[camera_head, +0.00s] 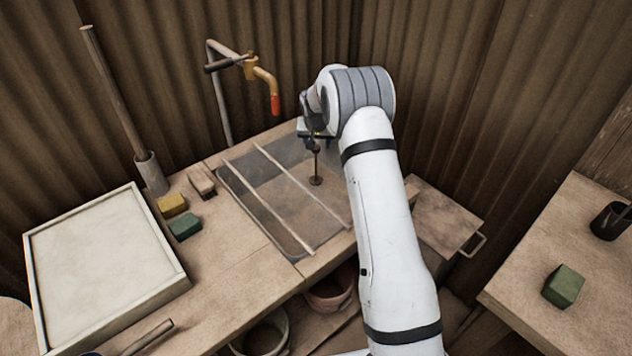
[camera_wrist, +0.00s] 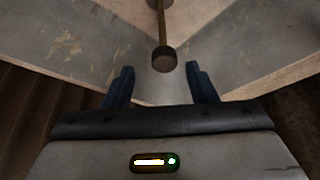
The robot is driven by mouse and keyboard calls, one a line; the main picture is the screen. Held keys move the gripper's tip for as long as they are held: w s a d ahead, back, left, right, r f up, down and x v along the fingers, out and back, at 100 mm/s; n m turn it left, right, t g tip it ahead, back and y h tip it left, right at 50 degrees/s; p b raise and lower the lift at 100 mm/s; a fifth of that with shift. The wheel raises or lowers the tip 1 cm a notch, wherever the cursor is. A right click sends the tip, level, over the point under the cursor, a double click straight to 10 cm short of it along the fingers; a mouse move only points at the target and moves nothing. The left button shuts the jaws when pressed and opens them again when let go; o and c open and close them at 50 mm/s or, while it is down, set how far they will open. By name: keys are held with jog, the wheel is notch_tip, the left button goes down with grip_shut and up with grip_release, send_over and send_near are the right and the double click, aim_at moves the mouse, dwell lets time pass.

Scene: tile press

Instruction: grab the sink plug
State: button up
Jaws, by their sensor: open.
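The sink plug (camera_head: 316,180) is a dark brown disc with a thin upright stem, standing in the grey sink (camera_head: 262,172) near its back right. In the wrist view the plug's stem ends in a round dark knob (camera_wrist: 164,60). My gripper (camera_head: 312,145) is over the plug, close to the top of its stem. In the wrist view my gripper (camera_wrist: 159,69) is open, its two blue fingers apart. The knob shows between and just beyond the fingertips, touching neither in the picture. My gripper partly hides the knob in the head view.
Two pale rails (camera_head: 268,205) cross the sink to the left of the plug. A bent tap with a red tip (camera_head: 274,104) hangs behind it. Yellow (camera_head: 172,205) and green (camera_head: 185,226) blocks and a framed white slab (camera_head: 105,265) lie left. Corrugated walls stand close behind.

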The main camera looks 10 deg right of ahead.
aim_at(316, 150)
jog(key=x, duration=0.5)
jog(key=shift+a+f, duration=0.25)
grip_shut()
dwell(0.4)
